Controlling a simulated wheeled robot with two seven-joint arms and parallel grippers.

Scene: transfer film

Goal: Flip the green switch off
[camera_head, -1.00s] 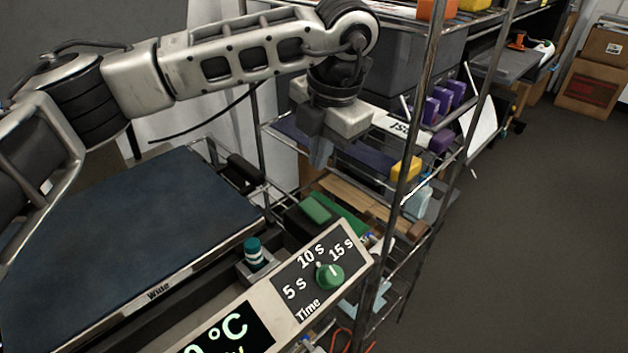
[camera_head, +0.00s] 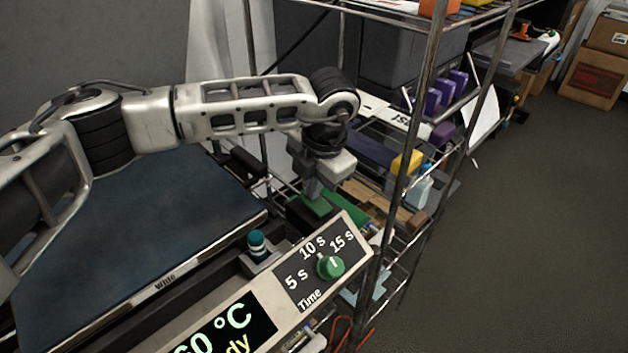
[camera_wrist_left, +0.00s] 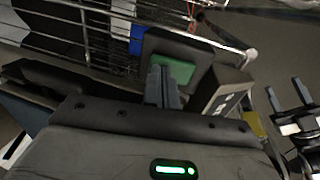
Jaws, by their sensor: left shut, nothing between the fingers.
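The green switch (camera_head: 317,207) is a green rocker on a dark box, just behind the control panel in the head view. In the left wrist view the switch (camera_wrist_left: 176,70) shows as a green face directly beyond the fingers. My left gripper (camera_head: 314,194) is shut and empty, pointing down at the switch's left part. In the left wrist view the shut fingers (camera_wrist_left: 161,78) overlap the left side of the green face. I cannot tell whether they touch it. The fingers hide part of the switch.
The control panel (camera_head: 305,301) with a green dial (camera_head: 330,266) stands close in front of the switch. A teal-topped knob (camera_head: 257,243) is to the left, beside the blue press plate (camera_head: 130,235). A metal shelf post (camera_head: 412,125) rises to the right.

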